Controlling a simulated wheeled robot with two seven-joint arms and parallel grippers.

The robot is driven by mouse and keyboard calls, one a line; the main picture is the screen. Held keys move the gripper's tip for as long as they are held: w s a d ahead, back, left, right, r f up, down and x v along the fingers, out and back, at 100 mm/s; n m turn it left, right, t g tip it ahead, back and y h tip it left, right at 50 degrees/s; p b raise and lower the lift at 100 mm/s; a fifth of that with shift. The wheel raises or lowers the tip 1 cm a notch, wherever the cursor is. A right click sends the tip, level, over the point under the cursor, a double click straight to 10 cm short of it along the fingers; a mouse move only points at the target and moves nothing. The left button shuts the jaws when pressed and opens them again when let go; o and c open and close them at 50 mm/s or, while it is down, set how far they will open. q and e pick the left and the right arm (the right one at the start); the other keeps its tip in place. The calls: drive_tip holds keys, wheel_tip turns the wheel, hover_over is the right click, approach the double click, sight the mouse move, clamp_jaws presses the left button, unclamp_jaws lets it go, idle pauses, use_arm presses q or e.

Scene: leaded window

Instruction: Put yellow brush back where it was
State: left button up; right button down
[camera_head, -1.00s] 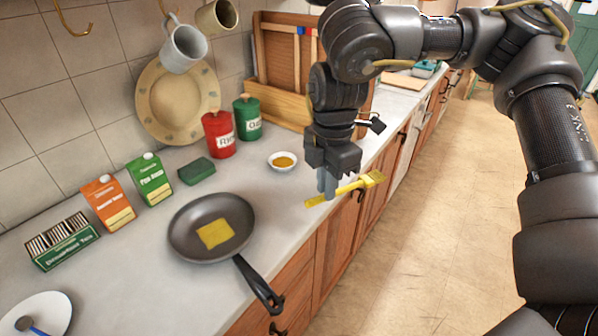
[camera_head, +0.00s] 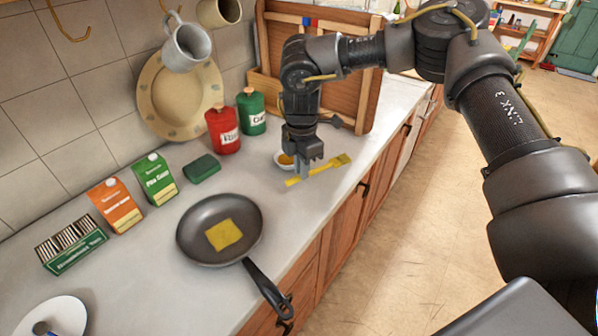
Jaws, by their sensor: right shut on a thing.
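The yellow brush (camera_head: 334,165) lies level across the fingers of my right gripper (camera_head: 305,175), its bristle end to the right and its handle end to the left. The right gripper is shut on it over the counter, in front of a small white bowl (camera_head: 281,163) with yellow-orange contents, which it partly hides. I cannot tell whether the brush touches the counter. My left gripper is not in view.
A black pan (camera_head: 190,232) with a yellow square (camera_head: 224,235) in it is on the counter (camera_head: 290,220). Red (camera_head: 222,133) and green (camera_head: 252,113) canisters stand behind the bowl. A wooden rack (camera_head: 345,75) stands behind my right arm. Counter between pan and brush is clear.

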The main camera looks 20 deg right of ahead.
drive_tip(key=shift+w+d+f, duration=0.1)
drive_tip(key=shift+w+f, duration=0.65)
drive_tip(key=shift+f, duration=0.15)
drive_tip(key=shift+w+f, duration=0.3)
drive_tip(key=shift+f, duration=0.05)
wheel_tip(320, 180, down, 3)
drive_tip(key=shift+w+r+p, duration=0.1)
drive_tip(key=shift+p, duration=1)
drive_tip(key=shift+f, duration=0.3)
drive_tip(key=c, duration=1.4)
unclamp_jaws()
drive_tip(key=shift+c, duration=0.2)
